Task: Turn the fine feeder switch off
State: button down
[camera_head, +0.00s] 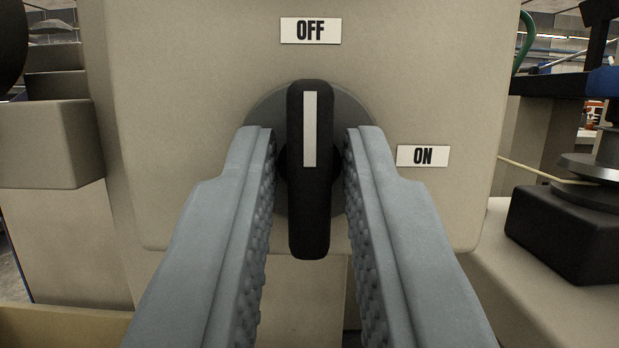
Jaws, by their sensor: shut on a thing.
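The fine feeder switch (309,215) is a black rotary knob on a round grey base, in the middle of the camera_head view. Its white marker line is upright in the upper half and points at the OFF label (310,31) above it. The ON label (423,156) is to the right of the knob. My gripper (309,150) has one grey-blue ridged finger on each side of the knob and is shut on it. The fingers hide parts of the round base.
The switch sits on a beige box (190,60) with rounded corners. A beige block stands at the left (50,145). At the right are a black block (565,230) under dark discs and a thin pale yarn (535,170). Free room shows in front of the panel around the knob.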

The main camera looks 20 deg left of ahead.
jog(key=shift+f, duration=0.15)
jog(key=c, duration=1.5)
grip_release()
jog(key=shift+s, duration=0.15)
jog(key=v, duration=1.7)
jog(key=shift+d, duration=0.1)
